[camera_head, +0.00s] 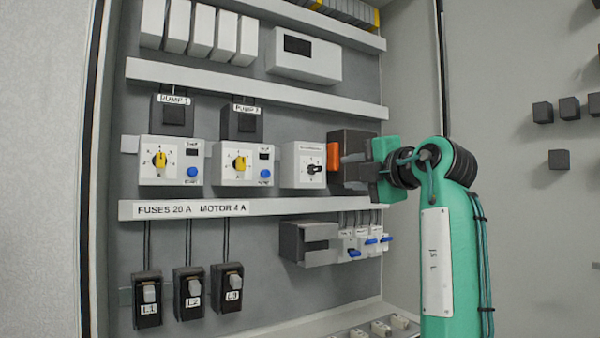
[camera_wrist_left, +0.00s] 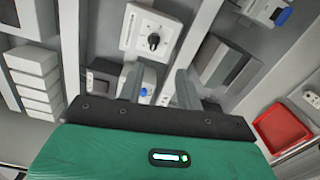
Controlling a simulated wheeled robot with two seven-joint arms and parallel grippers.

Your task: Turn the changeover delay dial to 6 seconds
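The delay dial is a black knob (camera_head: 314,168) on a white module (camera_head: 302,150), the rightmost in the middle row of the cabinet. Its small print and scale are too fine to read. In the left wrist view the knob (camera_wrist_left: 153,41) shows whole on its white face, beyond the fingertips. My left gripper (camera_head: 336,160) is just right of the module, close to the knob. In the left wrist view its two grey fingers (camera_wrist_left: 158,82) stand apart with nothing gripped between them. My right gripper is not in view.
Two similar modules with yellow knobs, left (camera_head: 160,160) and middle (camera_head: 240,163), stand to the left. A labelled rail (camera_head: 255,207) runs below, with switches (camera_head: 360,243) under it. A red tray (camera_wrist_left: 282,127) shows at right in the wrist view.

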